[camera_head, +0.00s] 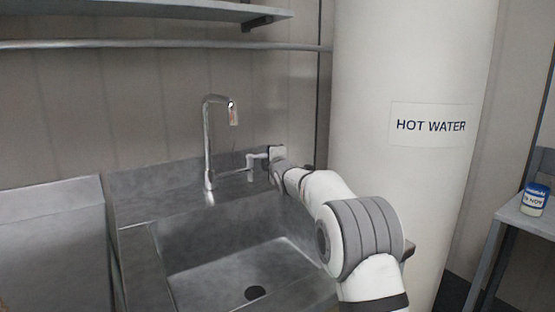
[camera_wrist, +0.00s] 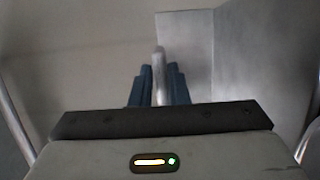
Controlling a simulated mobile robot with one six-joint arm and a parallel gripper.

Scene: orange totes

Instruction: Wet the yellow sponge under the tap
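The tap (camera_head: 208,150) is a tall chrome pipe at the back of the steel sink, with its spout end (camera_head: 233,116) hanging over the basin. A thin bar runs right from its base towards my gripper (camera_head: 252,165). In the wrist view, the blue fingers of my gripper (camera_wrist: 159,85) lie close on both sides of a grey tap lever (camera_wrist: 159,62) and seem shut on it. The finger contact is small and blurred. No yellow sponge can be made out in either view. I cannot clearly see water running from the spout.
The sink basin (camera_head: 190,262) has a dark drain (camera_head: 255,293) and looks empty. A white hot water tank (camera_head: 400,190) stands close to the right of my arm. A shelf (camera_head: 150,10) and rail (camera_head: 150,45) are above. A labelled tub (camera_head: 535,200) stands on a right-hand table (camera_head: 520,218).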

